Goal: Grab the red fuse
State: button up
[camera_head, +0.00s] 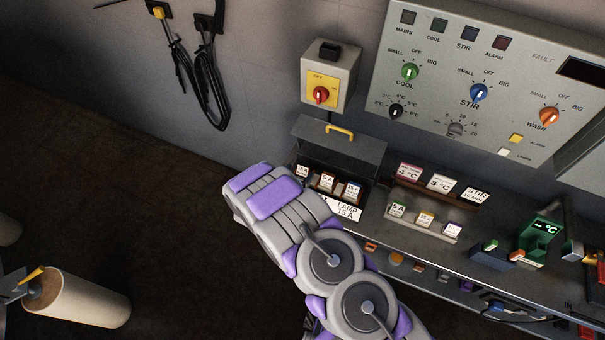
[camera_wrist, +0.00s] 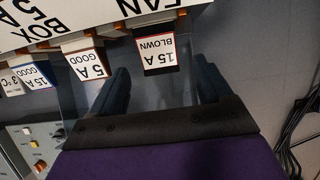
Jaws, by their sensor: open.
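A fuse with a red-edged label reading "15 A BLOWN" (camera_wrist: 157,54) shows in the wrist view, below a large white sign. My gripper (camera_wrist: 163,78) is open, with its two dark fingers on either side of this fuse in the picture. Whether the fingers touch it or how far they reach past it, I cannot tell. In the head view the open fuse box (camera_head: 366,150) holds several small labelled fuses (camera_head: 327,181); which one is the red one is too small to tell. My arm covers my fingers there.
Beside it in the wrist view are a "5 A GOOD" fuse (camera_wrist: 85,64) and a blue-edged "15 A GOOD" fuse (camera_wrist: 37,76). In the head view a tray of fuses (camera_head: 423,224), a rotary switch box (camera_head: 329,76) and a control panel (camera_head: 460,75) stand nearby. Cables (camera_head: 205,85) hang at left.

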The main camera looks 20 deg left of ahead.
aim_at(303, 168)
jog(key=b+x, duration=0.1)
jog(key=x, duration=0.3)
jog(key=shift+w+f, duration=0.2)
jog(key=shift+w, duration=0.15)
jog(key=c, duration=1)
